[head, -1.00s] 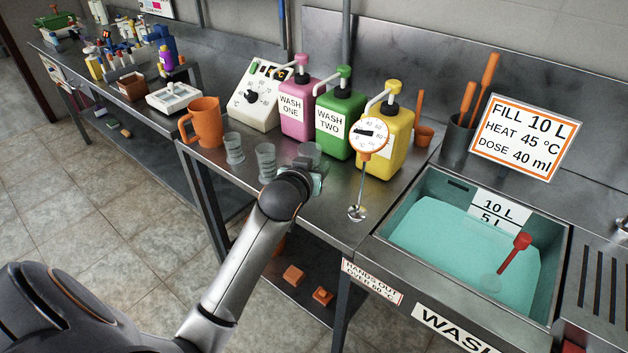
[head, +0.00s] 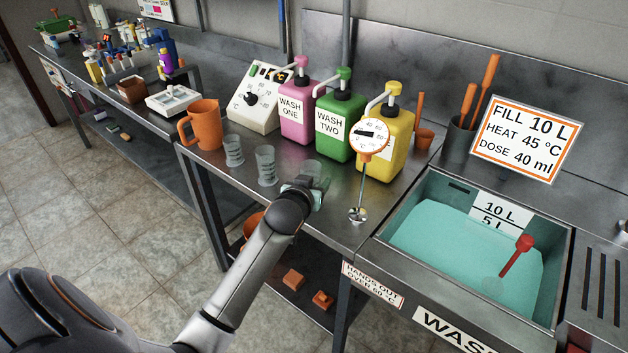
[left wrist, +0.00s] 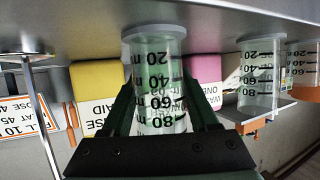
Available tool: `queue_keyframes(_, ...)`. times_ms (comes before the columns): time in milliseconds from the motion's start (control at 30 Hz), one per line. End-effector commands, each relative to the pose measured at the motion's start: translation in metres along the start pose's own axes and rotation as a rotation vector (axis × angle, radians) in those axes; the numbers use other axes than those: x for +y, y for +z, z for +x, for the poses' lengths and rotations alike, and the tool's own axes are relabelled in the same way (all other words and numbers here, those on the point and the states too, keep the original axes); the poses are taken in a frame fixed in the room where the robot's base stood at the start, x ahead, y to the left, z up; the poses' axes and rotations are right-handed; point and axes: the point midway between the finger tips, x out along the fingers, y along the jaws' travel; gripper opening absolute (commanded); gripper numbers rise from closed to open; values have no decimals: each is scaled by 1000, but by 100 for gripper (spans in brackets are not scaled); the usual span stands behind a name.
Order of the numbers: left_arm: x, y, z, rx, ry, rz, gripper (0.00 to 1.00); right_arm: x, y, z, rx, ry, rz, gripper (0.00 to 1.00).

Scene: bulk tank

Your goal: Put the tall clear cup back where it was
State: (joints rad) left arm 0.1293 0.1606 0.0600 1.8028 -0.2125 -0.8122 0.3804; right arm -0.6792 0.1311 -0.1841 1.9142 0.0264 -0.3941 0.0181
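A tall clear cup with black graduation marks stands between the fingers of my left gripper (left wrist: 160,110) in the left wrist view, where the cup (left wrist: 155,70) shows large. In the head view the cup (head: 313,168) shows just beyond my left gripper (head: 304,188), which partly hides it. The fingers lie close on both sides of the cup, and it looks held. The cup is at the front of the steel counter (head: 240,178), near its surface; I cannot tell whether it touches. My right gripper is not in view.
Two similar clear cups, a middle one (head: 266,165) and a left one (head: 233,150), stand left of the held cup. An orange jug (head: 203,125) is farther left. A dial thermometer (head: 368,140) stands right. Pump bottles, pink (head: 297,125), green (head: 338,135) and yellow (head: 398,150), stand behind.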

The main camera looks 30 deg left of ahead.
Motion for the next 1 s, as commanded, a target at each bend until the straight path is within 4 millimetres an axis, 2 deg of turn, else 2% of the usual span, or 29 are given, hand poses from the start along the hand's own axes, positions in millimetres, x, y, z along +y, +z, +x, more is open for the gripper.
queue_keyframes(33,0,0,0,0,0,0,67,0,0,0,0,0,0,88)
queue_keyframes(200,0,-1,0,0,0,0,85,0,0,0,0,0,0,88)
queue_keyframes(567,0,-4,-6,1,1,0,85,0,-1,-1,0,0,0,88)
queue_keyframes(767,0,-4,-34,0,1,-1,85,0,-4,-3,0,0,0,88)
queue_keyframes(1000,1,-3,-81,0,2,-2,85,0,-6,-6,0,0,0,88)
